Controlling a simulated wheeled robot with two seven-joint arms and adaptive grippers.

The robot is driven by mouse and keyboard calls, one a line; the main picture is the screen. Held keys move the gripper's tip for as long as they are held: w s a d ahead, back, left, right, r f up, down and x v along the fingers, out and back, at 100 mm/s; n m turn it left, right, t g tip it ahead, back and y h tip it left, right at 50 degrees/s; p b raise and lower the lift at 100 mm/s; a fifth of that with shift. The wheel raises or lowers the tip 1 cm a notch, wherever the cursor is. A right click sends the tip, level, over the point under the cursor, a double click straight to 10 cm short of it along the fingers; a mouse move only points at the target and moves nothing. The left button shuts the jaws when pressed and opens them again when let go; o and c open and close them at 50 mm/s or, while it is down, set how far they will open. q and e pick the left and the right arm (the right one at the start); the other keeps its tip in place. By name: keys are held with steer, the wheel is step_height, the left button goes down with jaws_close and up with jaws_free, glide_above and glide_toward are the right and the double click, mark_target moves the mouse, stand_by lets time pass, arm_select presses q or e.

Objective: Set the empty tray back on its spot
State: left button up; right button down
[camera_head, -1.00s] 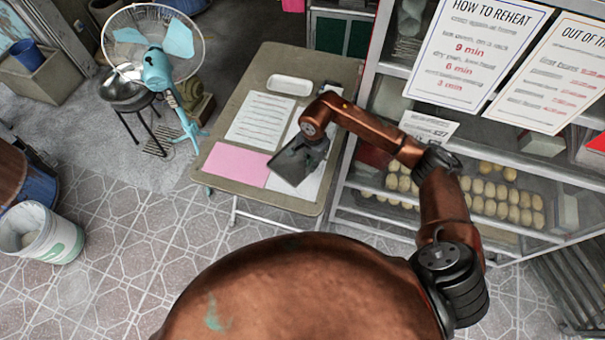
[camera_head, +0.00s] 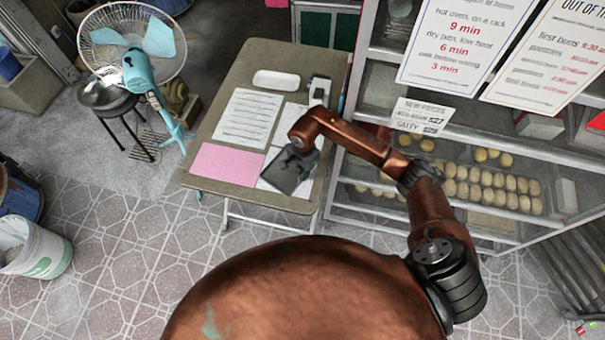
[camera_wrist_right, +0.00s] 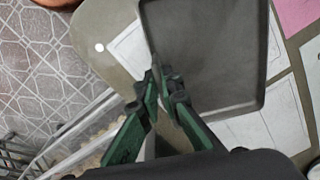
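The empty tray is a dark grey, flat rectangle with a low rim (camera_head: 287,177). It is at the front right part of the folding table (camera_head: 243,98), over white papers. My right gripper (camera_head: 299,156) is at its edge. In the right wrist view, the tray (camera_wrist_right: 205,55) fills the upper middle, and its near left edge lies between the green fingers (camera_wrist_right: 165,82), which are closed on it. I cannot tell if the tray touches the table or is just above it. My left gripper is not in view.
A glass display case with buns (camera_head: 490,188) stands close on the right. A fan (camera_head: 135,65) stands left.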

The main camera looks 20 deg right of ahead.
steer(key=c, duration=2.1)
jaws_free()
steer(key=shift+f, duration=0.1)
